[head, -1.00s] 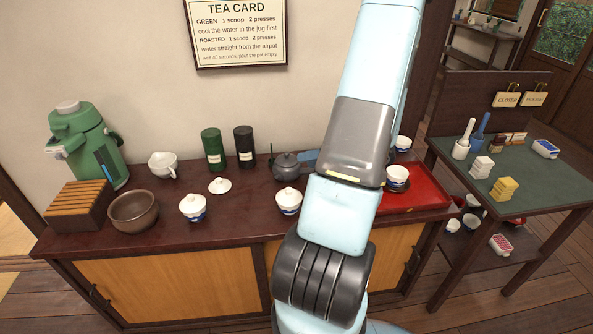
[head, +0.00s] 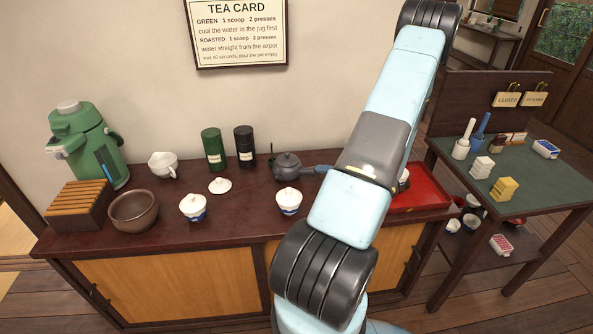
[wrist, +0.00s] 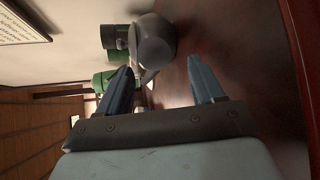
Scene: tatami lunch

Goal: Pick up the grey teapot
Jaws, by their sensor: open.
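The grey teapot (head: 287,167) stands upright on the dark red-brown counter, in front of the wall and right of the black canister. Its rounded grey body (wrist: 155,42) shows sideways at the top of the wrist view, beyond the fingertips. My gripper (head: 306,171) is just right of the teapot, low over the counter and pointing at it. In the wrist view my gripper (wrist: 160,66) is open, its two blue fingers apart with nothing held between them. I cannot tell whether a fingertip touches the teapot.
A green canister (head: 212,150) and a black canister (head: 245,147) stand left of the teapot. A lidded white cup (head: 288,201) stands in front of it. A red tray (head: 425,190) lies to the right, partly behind my arm.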

